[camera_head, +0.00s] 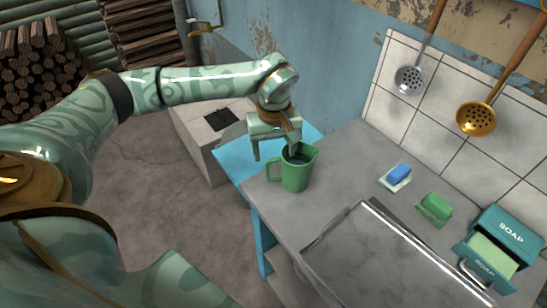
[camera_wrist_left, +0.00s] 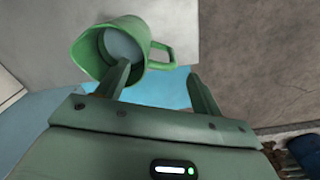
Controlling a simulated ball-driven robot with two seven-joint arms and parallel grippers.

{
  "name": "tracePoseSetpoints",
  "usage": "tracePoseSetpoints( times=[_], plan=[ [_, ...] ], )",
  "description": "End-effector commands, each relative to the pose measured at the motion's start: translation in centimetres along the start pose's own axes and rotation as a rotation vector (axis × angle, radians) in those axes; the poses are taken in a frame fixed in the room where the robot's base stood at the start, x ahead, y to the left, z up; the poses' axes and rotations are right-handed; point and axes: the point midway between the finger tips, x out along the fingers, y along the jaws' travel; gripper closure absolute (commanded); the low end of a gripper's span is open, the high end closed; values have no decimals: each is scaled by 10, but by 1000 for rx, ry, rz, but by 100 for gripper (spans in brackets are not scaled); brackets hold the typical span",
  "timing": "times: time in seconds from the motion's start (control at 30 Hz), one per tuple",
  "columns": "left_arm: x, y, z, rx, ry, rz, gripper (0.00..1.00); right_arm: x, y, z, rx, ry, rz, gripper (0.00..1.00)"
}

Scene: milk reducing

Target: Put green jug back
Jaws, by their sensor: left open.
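The green jug (camera_head: 297,177) stands upright on the grey counter (camera_head: 345,165), near the counter's left corner. Its handle points left and its spout points right in the head view. My left gripper (camera_head: 273,153) is just above and behind the jug, with its fingers pointing down. In the left wrist view the jug (camera_wrist_left: 108,48) is at the upper left. There the two fingers of the left gripper (camera_wrist_left: 160,80) are apart; one overlaps the jug's rim and the other is clear beyond the handle. The gripper holds nothing. My right gripper is not in view.
A blue sponge (camera_head: 399,173), a green sponge (camera_head: 436,208) and a soap box (camera_head: 500,240) are on the counter's right. A sink basin (camera_head: 375,260) is in front. Two ladles hang on the tiled wall. A light blue surface (camera_head: 237,160) lies lower behind the jug.

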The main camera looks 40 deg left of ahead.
Motion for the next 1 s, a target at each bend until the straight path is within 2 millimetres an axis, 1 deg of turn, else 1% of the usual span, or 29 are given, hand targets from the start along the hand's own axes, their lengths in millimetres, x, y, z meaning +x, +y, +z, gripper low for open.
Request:
tracePoseSetpoints(
  times=[0.03,0.1,0.2,0.33,0.5,0.93,1.0],
  plan=[
    [-18,0,-1,1,6,5,34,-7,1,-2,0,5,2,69],
    [-34,0,-1,-1,5,4,34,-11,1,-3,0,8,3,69],
    [-52,0,-1,0,4,3,34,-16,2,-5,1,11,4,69],
    [-67,0,0,0,2,1,34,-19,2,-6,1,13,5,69],
    [-71,0,0,1,0,-1,34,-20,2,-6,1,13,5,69],
    [-70,0,0,0,-1,0,34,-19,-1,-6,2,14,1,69],
    [-68,3,4,5,-12,10,34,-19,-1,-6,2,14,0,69]
  ],
)
